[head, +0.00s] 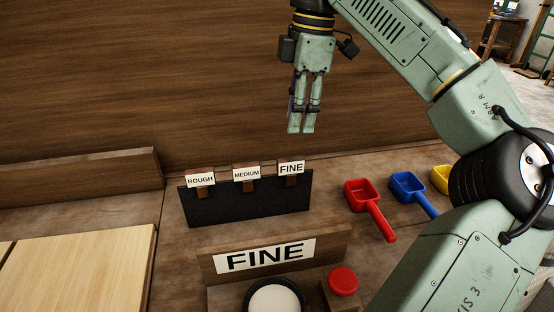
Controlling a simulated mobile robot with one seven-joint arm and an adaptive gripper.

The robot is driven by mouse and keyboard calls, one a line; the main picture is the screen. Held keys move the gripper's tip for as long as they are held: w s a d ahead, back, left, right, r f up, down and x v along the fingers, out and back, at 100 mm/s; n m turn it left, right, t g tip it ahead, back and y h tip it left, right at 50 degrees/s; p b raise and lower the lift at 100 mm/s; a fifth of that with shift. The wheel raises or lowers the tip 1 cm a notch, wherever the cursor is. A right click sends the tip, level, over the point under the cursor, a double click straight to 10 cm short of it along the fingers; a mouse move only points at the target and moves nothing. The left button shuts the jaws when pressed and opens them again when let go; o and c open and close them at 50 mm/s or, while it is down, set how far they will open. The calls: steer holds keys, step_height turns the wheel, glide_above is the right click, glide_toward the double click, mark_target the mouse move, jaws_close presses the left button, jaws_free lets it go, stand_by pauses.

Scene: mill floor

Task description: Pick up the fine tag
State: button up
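The fine tag (291,168) is a small white label reading FINE on a brown wooden backing. It sits at the right end of a dark rack (235,209), beside the medium tag (246,173) and the rough tag (200,181). My gripper (301,130) hangs pointing down, above the fine tag in the picture and apart from it. Its two fingers are close together with a narrow gap between the upper parts; whether the tips touch is hard to tell. Nothing shows between them.
A larger FINE sign (265,256) stands in front of the rack, with a round white-topped item (275,300) and a red button (343,281) below it. Red (369,208), blue (413,194) and yellow (440,179) scoops lie to the right. A wooden wall (130,70) rises behind.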

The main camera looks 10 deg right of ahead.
glide_above(291, 159)
steer(key=f, duration=0.4)
steer(key=shift+s+d+f, duration=0.1)
steer(key=shift+d, duration=0.2)
steer(key=shift+a+f, duration=0.15)
steer(key=shift+f, duration=1.25)
steer(key=shift+a+f, duration=0.1)
steer(key=shift+f, duration=1.3)
steer(key=shift+c, duration=0.5)
jaws_close()
